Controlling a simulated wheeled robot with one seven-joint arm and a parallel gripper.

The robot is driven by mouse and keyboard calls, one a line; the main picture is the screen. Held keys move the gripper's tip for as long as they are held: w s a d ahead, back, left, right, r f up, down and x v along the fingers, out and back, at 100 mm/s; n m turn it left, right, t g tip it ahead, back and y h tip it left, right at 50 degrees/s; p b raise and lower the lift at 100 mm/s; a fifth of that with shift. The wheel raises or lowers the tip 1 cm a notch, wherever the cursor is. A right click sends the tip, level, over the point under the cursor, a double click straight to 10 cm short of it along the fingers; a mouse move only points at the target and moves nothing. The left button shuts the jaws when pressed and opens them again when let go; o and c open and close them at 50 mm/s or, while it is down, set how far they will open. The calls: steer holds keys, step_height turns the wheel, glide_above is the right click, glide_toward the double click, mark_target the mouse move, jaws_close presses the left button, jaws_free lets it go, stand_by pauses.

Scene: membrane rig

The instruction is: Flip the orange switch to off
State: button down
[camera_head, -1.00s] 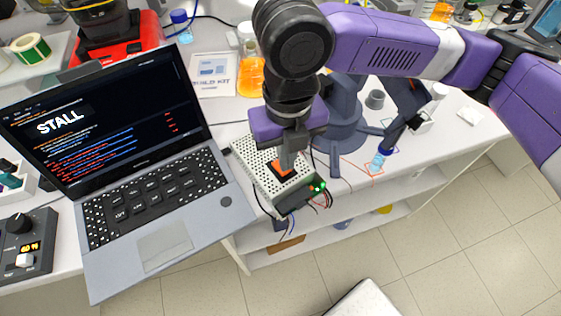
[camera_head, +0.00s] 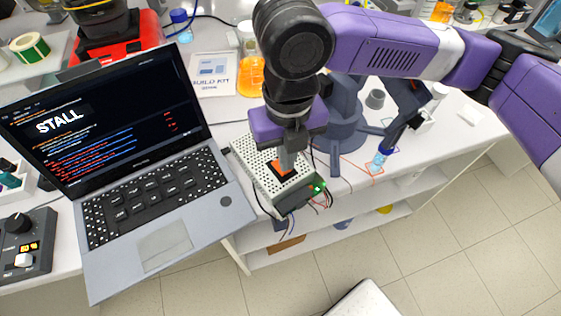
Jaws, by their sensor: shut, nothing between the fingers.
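The orange switch (camera_head: 279,168) sits in a black frame on top of a perforated light metal box (camera_head: 256,172) near the table's front edge. A small green light (camera_head: 318,188) shows on the box's dark front panel. My gripper (camera_head: 287,167) points down with its fingers shut and empty. Its fingertips are right at the switch and hide part of it. They look to be touching it, but I cannot be sure of the contact. Which way the switch is tipped is hard to tell.
An open laptop (camera_head: 165,240) reading "STALL" stands left of the box. A dark round stand (camera_head: 340,128) is close on the right. Cables hang at the box's front.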

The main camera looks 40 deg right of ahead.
steer(key=shift+s+a+f+b, duration=0.1)
steer(key=shift+s+f+b, duration=0.1)
steer(key=shift+f+b, duration=1.25)
stand_by(0.6)
steer(key=shift+p, duration=0.3)
steer(key=r+p, duration=0.2)
steer(key=r, duration=0.1)
steer(key=shift+w+p, duration=0.2)
steer(key=shift+p, duration=0.15)
step_height(320, 180, up, 4)
steer(key=p, duration=0.3)
steer(key=shift+r, duration=0.15)
